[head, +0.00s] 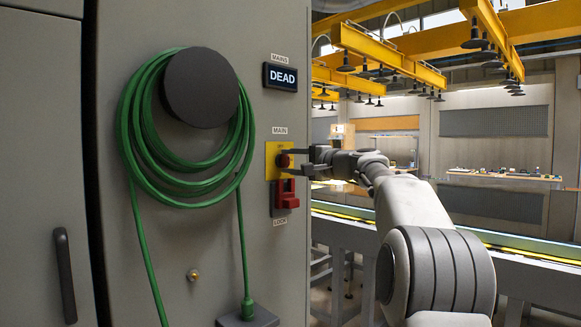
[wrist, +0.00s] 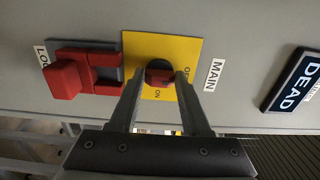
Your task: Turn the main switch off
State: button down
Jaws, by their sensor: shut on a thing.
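The main switch is a red knob (head: 283,160) on a yellow plate (head: 270,172) under a MAIN label on the grey cabinet. My gripper (head: 286,161) reaches it from the right and is shut on the knob. In the wrist view the knob (wrist: 159,76) sits between the two fingertips (wrist: 160,80). The yellow plate (wrist: 188,48) carries ON lettering near the bottom and other lettering on the right, partly hidden by a finger. The fingers cover part of the knob, so I cannot tell exactly where it points. The MAINS display (head: 280,77) reads DEAD.
A red lock piece (head: 286,194) sits just below the switch, above a LOCK label. A coiled green cable (head: 135,130) hangs on a dark round holder (head: 200,88) to the left. A bench with a yellow-black edge (head: 345,215) stands behind my arm.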

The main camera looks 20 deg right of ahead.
dwell(0.4)
jog(key=shift+c, duration=1.8)
grip_release()
jog(key=shift+s, duration=0.15)
jog(key=b+v, duration=0.1)
jog(key=v, duration=1.6)
